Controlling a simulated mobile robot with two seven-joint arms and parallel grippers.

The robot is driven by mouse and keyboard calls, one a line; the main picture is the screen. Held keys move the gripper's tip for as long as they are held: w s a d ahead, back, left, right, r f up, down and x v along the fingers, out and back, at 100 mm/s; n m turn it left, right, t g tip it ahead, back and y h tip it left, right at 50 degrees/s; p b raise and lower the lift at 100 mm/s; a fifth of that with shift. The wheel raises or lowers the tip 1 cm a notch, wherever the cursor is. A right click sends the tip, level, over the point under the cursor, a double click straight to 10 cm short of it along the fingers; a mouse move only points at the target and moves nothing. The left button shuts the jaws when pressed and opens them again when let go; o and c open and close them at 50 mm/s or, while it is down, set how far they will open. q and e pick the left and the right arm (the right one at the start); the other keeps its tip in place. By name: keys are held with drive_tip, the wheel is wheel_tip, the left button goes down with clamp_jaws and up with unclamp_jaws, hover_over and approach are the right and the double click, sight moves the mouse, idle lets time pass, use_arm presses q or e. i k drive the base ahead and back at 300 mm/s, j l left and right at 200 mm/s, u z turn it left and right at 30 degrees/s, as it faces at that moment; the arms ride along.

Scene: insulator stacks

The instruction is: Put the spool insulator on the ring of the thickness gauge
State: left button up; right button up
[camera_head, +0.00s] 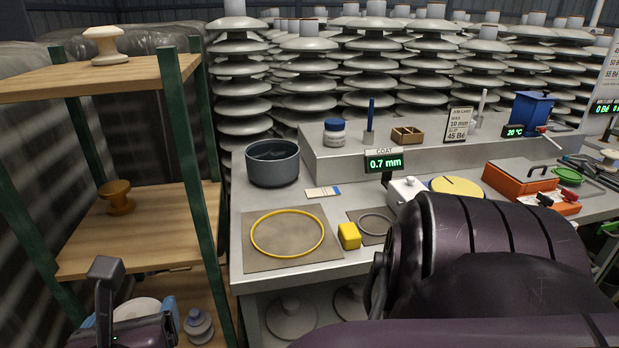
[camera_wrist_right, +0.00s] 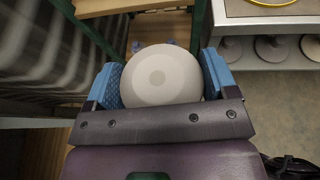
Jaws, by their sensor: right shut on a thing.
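My right gripper (camera_head: 138,312) is low at the left, by the lower part of the shelf. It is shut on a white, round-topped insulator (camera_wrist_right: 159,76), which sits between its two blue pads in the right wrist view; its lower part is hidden. The thickness gauge's display (camera_head: 384,163) reads COAT 0.7 mm. A grey ring (camera_head: 376,224) lies on a small plate below it, partly hidden by my right arm. A larger yellow ring (camera_head: 287,234) lies on a mat to the left; I cannot tell for certain which ring is the gauge's. My left gripper is not in view.
The green-posted shelf holds a cream spool (camera_head: 106,45) on top, a brown spool (camera_head: 117,197) midway and a grey-blue one (camera_head: 198,325) low down. A dark pot (camera_head: 272,163) and yellow block (camera_head: 349,236) stand on the bench. Posts flank the gripper.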

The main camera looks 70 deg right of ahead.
sight(375, 226)
drive_tip(key=i+z, duration=0.1)
drive_tip(key=z, duration=0.4)
drive_tip(key=j+z, duration=0.1)
drive_tip(key=z, duration=0.4)
drive_tip(key=i+j+z, duration=0.1)
drive_tip(key=z, duration=0.35)
